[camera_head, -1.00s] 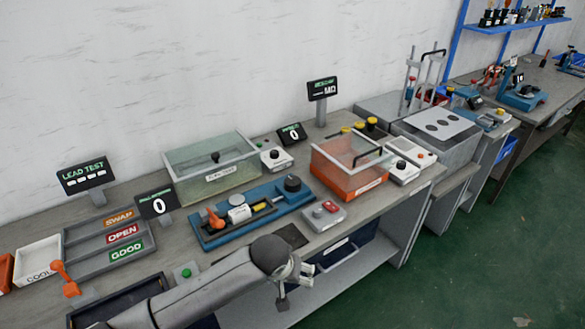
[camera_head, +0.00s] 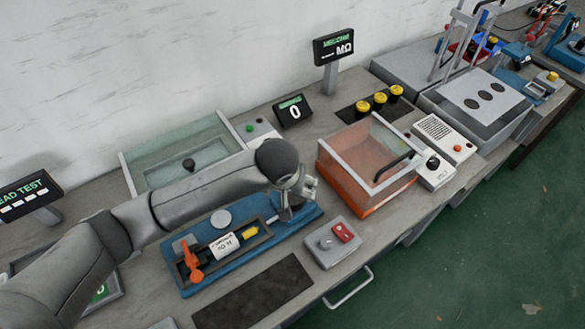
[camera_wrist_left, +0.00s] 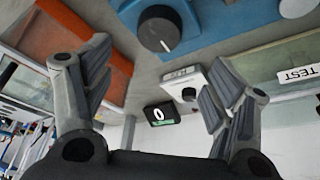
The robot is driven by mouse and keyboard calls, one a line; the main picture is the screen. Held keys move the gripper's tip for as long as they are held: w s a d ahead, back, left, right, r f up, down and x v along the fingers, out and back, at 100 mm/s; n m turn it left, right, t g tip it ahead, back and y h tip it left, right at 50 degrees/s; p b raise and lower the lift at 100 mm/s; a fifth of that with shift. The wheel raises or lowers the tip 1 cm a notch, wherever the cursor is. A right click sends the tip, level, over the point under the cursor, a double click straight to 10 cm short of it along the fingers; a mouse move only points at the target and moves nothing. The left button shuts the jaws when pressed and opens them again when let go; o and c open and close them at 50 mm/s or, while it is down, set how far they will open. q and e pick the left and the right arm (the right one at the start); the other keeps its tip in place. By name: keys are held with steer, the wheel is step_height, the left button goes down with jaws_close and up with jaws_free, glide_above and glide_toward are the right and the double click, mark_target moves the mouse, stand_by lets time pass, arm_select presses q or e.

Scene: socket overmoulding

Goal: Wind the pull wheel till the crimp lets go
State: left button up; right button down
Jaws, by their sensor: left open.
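The blue pull tester (camera_head: 180,284) lies on the bench with an orange lever (camera_head: 193,262), a white labelled block (camera_head: 224,245) and a yellow piece (camera_head: 251,232) in its channel. The pull wheel (camera_wrist_left: 160,28), a dark round knob with a white mark, shows at the top of the left wrist view. In the head view my left gripper (camera_head: 300,192) is over the tester's right end and hides the wheel. In the wrist view my left gripper (camera_wrist_left: 160,75) is open and empty, with the wheel beyond its fingers and apart from them. The crimp is too small to make out.
A clear-walled tank (camera_head: 150,170) stands behind the arm, and an orange clear-lidded box (camera_head: 350,190) to the right. A grey box with a red switch (camera_head: 333,242) sits in front of the tester's right end. A small display (camera_head: 293,110) reads 0.

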arm_select(q)
steer(key=p, duration=0.1)
glide_above(293, 196)
steer(key=s, duration=0.2)
step_height(293, 196, down, 5)
steer(key=shift+s+a+f, duration=0.1)
steer(key=shift+s+a, duration=0.05)
steer(key=x, duration=0.3)
steer(key=shift+f, duration=0.1)
steer(key=shift+w+f, duration=0.4)
steer(key=shift+f, duration=0.2)
steer(key=c, duration=1)
arm_select(e)
steer(key=shift+g, duration=0.3)
steer(key=s, duration=0.3)
steer(key=s+r, duration=0.1)
steer(key=shift+s+d+r, duration=0.1)
steer(key=shift+s+d, duration=0.05)
steer(key=shift+d, duration=0.25)
